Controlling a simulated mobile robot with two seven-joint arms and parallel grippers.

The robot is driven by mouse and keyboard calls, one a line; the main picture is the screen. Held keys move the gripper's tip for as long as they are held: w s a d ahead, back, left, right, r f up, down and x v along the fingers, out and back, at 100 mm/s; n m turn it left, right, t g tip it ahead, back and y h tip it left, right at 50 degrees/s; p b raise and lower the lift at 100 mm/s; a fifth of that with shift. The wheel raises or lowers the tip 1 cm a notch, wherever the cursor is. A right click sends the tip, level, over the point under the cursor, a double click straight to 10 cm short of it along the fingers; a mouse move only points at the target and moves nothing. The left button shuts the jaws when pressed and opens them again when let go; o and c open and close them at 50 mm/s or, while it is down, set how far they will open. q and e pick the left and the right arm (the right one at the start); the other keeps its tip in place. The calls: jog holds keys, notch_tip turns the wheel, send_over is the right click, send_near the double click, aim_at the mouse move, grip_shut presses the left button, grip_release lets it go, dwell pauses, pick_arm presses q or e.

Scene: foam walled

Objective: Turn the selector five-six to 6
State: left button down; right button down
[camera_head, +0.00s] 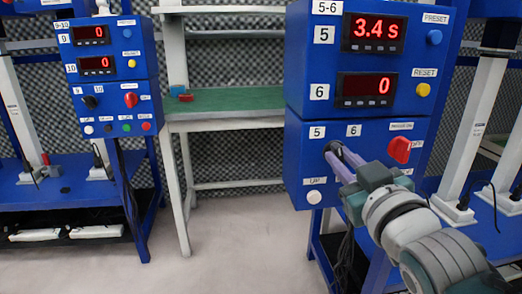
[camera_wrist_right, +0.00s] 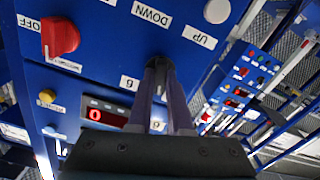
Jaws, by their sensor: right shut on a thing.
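The blue control box labelled 5-6 (camera_head: 295,130) is at the right in the head view. Its dark selector (camera_head: 335,147) sits below the small labels 5 and 6. My right gripper (camera_head: 336,158) reaches in from the lower right and is shut on the selector. In the right wrist view, upside down, the fingers (camera_wrist_right: 160,72) close around the dark selector (camera_wrist_right: 158,60). They hide most of it, so I cannot tell which way it points. The 6 label (camera_wrist_right: 130,82) shows beside the fingers. My left gripper is not in view.
A red switch (camera_head: 400,149) and a white button (camera_head: 314,197) sit on the same panel. A second blue box, 9-10 (camera_head: 107,75), stands at the left. A green-topped shelf (camera_head: 225,100) is between them.

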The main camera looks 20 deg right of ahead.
jog(key=m+p, duration=0.2)
jog(key=m, duration=0.3)
jog(key=shift+m, duration=0.3)
jog(key=shift+m+p, duration=0.45)
jog(key=shift+m, duration=1.45)
jog(key=shift+f, duration=0.1)
jog(key=c, duration=0.8)
grip_release()
jog(key=shift+c, duration=0.2)
